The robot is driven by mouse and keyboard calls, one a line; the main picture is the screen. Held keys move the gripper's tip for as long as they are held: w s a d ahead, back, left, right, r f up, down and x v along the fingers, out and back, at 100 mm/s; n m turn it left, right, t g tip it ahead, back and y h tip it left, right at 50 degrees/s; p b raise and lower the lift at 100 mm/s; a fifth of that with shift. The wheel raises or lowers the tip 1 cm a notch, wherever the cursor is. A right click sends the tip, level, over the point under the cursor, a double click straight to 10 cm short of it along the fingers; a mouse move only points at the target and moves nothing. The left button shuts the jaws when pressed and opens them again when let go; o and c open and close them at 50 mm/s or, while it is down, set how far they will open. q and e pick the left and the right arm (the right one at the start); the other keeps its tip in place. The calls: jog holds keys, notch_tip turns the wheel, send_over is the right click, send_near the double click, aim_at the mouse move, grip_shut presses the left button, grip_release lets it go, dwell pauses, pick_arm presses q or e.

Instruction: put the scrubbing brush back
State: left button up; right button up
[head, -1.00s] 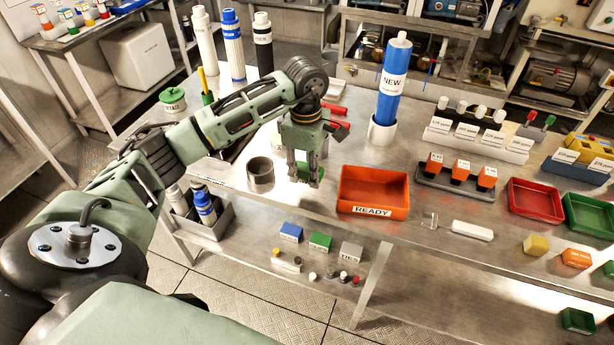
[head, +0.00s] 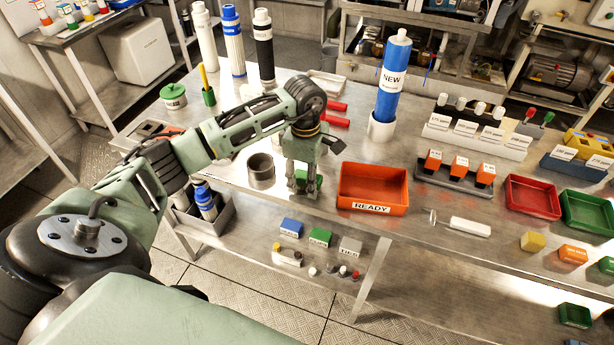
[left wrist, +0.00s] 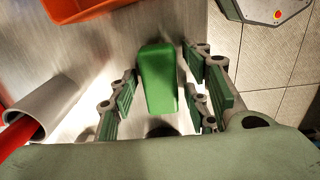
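A green block-shaped thing (head: 311,184), which I take to be the scrubbing brush, is on the steel bench between the grey cup and the orange READY tray. My left gripper (head: 304,190) points down over it and hides part of it. In the left wrist view the green thing (left wrist: 160,80) lies between the two spread finger pairs of my left gripper (left wrist: 165,100), with a gap on each side. The gripper is open and holds nothing. Bristles cannot be made out. My right gripper is not in view.
The grey cup (head: 261,171) stands close left of the gripper, and the orange READY tray (head: 372,208) close right. A blue NEW cartridge (head: 394,75) stands behind the tray. A green holder (head: 209,96) with a yellow stick is at the back left. The bench's front edge is near.

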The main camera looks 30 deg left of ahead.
aim_at(306, 175)
pick_arm(q)
jog(key=shift+r, duration=0.4)
notch_tip(306, 175, up, 12)
jog(key=b, duration=0.2)
jog(key=shift+f+b, duration=0.25)
jog(key=shift+b, duration=0.1)
jog(key=shift+a, duration=0.1)
dwell(0.7)
